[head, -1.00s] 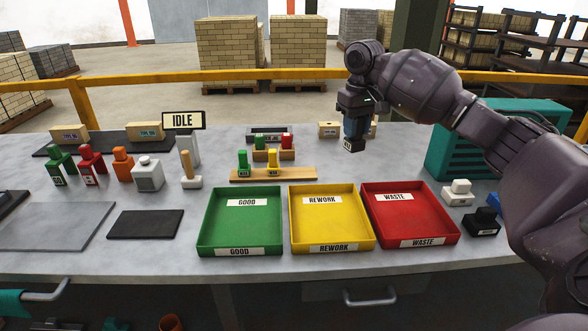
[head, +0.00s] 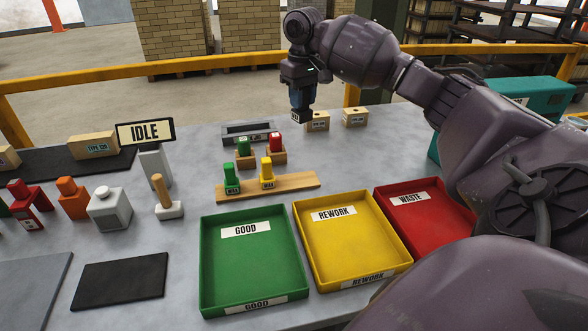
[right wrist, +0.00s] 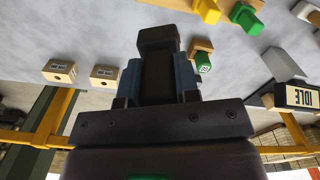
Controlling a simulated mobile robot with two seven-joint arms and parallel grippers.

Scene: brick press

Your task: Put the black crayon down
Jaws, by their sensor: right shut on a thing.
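My right gripper (head: 301,103) is shut on the black crayon (head: 302,116), a dark blocky stick with a pale label on its end. The crayon also shows in the right wrist view (right wrist: 157,45), between the blue finger pads. In the head view it hangs over the back of the table, just left of two small wooden blocks, one nearer (head: 317,122) and one farther right (head: 354,117). I cannot tell how high it is above the table. My left gripper is not in view.
A dark grey tray (head: 234,140) lies left of the crayon. In front are a wooden rack (head: 262,159) and a plank (head: 293,183) with green and yellow pieces. Green (head: 207,260), yellow (head: 300,225) and red (head: 380,190) trays stand nearer. An IDLE sign (head: 146,132) is left.

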